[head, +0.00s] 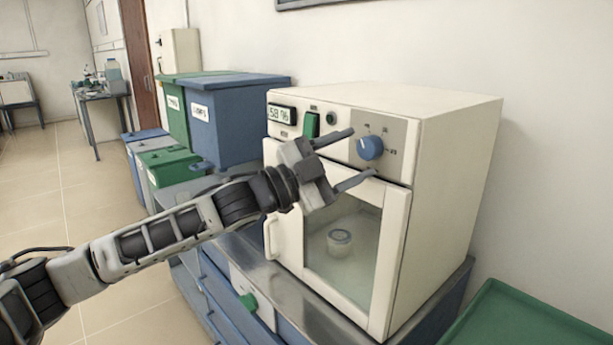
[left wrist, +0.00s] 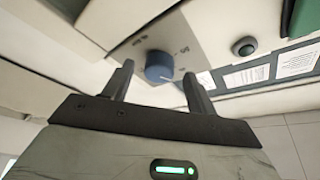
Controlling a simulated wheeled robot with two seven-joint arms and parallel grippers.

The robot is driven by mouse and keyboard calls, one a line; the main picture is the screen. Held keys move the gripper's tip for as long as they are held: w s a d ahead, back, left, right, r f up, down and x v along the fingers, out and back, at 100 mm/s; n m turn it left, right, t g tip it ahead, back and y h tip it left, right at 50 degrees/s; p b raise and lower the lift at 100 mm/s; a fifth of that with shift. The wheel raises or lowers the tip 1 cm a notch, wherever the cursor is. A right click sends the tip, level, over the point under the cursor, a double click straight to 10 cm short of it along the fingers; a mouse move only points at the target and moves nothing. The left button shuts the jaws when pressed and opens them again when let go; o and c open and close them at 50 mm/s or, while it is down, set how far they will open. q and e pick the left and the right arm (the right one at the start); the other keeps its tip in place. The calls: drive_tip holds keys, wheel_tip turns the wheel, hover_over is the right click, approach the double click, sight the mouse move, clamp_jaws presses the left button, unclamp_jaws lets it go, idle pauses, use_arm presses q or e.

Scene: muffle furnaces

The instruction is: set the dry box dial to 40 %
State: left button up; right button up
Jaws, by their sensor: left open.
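The dry box (head: 455,190) is a cream cabinet with a glass door, standing on a metal-topped bench. Its blue dial (head: 370,148) sits on a grey plate at the upper right of the front. The display (head: 280,114) at the upper left appears to read 58 %. My left gripper (head: 362,156) is open, its two fingers pointing toward the dial, one on each side in the picture. In the left wrist view the dial (left wrist: 159,67) lies between and beyond the fingertips; contact cannot be told. My right gripper is not in view.
A green switch (head: 311,125) and a round button (head: 331,118) are left of the dial. The door handle (head: 271,227) is below. A small container (head: 340,242) sits inside. Blue and green bins (head: 225,120) stand behind, and a green tray (head: 540,325) is at lower right.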

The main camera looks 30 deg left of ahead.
use_arm(q)
drive_tip(key=b+v, duration=1.4)
drive_tip(key=b, duration=0.3)
drive_tip(key=shift+s+a+f, duration=0.15)
drive_tip(key=shift+s+a, duration=0.05)
drive_tip(key=shift+s, duration=0.1)
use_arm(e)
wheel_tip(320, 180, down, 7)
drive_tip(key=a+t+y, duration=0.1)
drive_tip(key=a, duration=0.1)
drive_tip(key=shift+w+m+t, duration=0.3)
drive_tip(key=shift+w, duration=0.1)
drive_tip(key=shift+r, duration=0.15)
